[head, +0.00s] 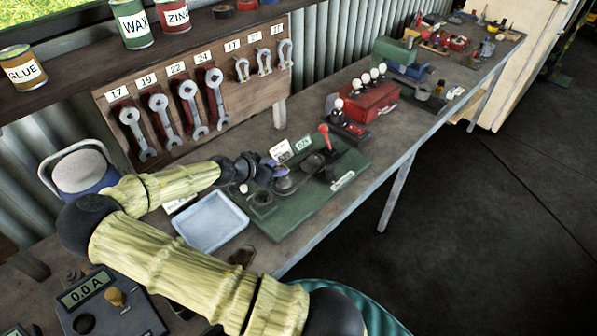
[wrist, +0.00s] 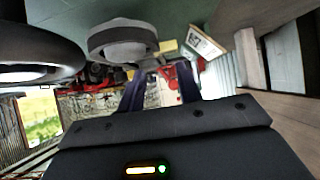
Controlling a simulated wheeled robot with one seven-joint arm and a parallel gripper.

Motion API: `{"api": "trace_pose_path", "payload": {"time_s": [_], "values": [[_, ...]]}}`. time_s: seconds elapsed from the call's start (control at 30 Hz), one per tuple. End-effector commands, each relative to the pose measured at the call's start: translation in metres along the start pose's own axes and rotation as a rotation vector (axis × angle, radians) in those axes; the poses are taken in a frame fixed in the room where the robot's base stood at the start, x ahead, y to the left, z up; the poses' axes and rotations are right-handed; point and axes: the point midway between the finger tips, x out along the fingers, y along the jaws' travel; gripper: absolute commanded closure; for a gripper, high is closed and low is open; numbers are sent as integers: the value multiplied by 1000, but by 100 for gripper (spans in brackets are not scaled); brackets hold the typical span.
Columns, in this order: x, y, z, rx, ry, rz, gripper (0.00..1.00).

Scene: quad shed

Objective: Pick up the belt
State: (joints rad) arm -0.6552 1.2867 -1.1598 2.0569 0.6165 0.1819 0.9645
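My gripper (head: 268,172) is over the green board (head: 312,207) on the bench, close to its round dark pulleys (head: 286,185). In the wrist view my gripper's two dark fingers (wrist: 161,88) stand apart, with background showing between them and nothing clearly held. A grey stepped wheel (wrist: 122,42) is just beyond the fingers there, and a large dark round part (wrist: 38,55) is at the left. I cannot make out the belt for certain; it may be among the pulleys, partly hidden by my gripper. A red-knobbed lever (head: 324,136) stands at the board's back.
A pale blue tray (head: 211,221) lies left of the board. A meter box (head: 105,304) is in front, and a blue-white container (head: 82,172) is at the left. A wrench rack (head: 190,85) stands behind. A red box with white knobs (head: 372,100) is farther along the bench.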

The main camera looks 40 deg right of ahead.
Motion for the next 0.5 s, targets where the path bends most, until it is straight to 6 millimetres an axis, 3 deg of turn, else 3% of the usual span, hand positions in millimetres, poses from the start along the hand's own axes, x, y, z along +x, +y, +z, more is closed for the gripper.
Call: {"api": "trace_pose_path", "payload": {"time_s": [0.5], "values": [[51,0,-4,0,-1,1,65]]}}
